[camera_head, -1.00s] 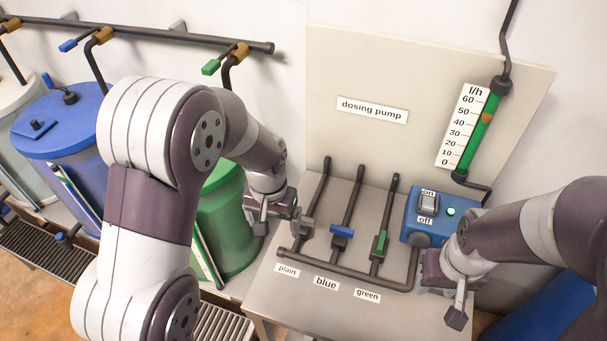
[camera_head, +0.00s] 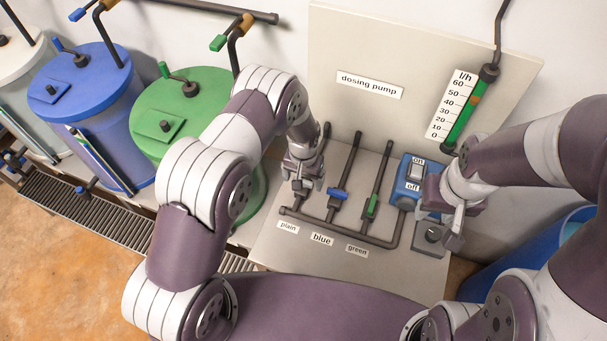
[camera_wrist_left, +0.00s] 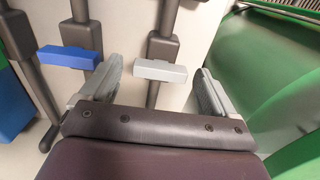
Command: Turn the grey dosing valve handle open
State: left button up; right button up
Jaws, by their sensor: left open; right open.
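The grey dosing valve handle (camera_wrist_left: 160,70) is a short light-grey bar on the "plain" pipe, lying across it. In the left wrist view it sits between my left gripper's fingers (camera_wrist_left: 158,84), with a gap visible on each side. In the head view my left gripper (camera_head: 303,184) is over the plain pipe and largely hides the handle. It is open. My right gripper (camera_head: 452,222) is open and empty, in front of the blue pump box (camera_head: 407,184).
The blue handle (camera_head: 337,194) and green handle (camera_head: 371,206) are on the neighbouring pipes to the right. The flow gauge (camera_head: 463,118) stands on the back panel. A green tank (camera_head: 180,100) and a blue tank (camera_head: 85,85) are on the left.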

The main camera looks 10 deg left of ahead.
pick_arm(q)
jog(key=shift+s, duration=0.15)
jog(key=shift+w, duration=0.2)
jog(key=c, duration=1.1)
jog(key=shift+o, duration=0.2)
